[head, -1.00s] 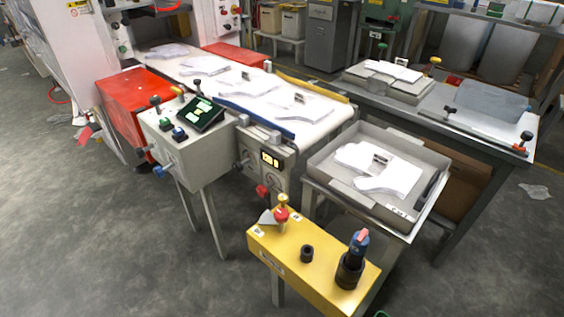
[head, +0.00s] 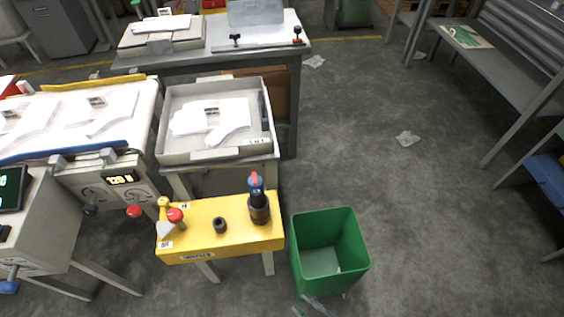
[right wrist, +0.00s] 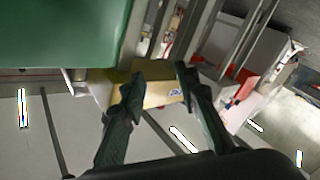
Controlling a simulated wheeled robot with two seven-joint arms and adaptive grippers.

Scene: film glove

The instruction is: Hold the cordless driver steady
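The cordless driver (head: 257,192), dark with a blue and red top, stands upright in a black holder at the right end of a yellow stand (head: 205,232) in the head view. No gripper touches it there. My right gripper (right wrist: 158,86) shows in the right wrist view with two dark fingers spread apart and nothing between them. The yellow stand (right wrist: 160,92) appears beyond the fingertips, at a distance. I cannot make out the driver in the right wrist view. My left gripper is not in view.
A green bin (head: 357,250) stands on the floor right of the yellow stand; a green surface (right wrist: 60,35) fills the wrist view's upper left. A black socket (head: 220,225) and red and yellow knobs share the stand. A grey tray (head: 165,125) of gloves is behind. Floor at right is mostly open.

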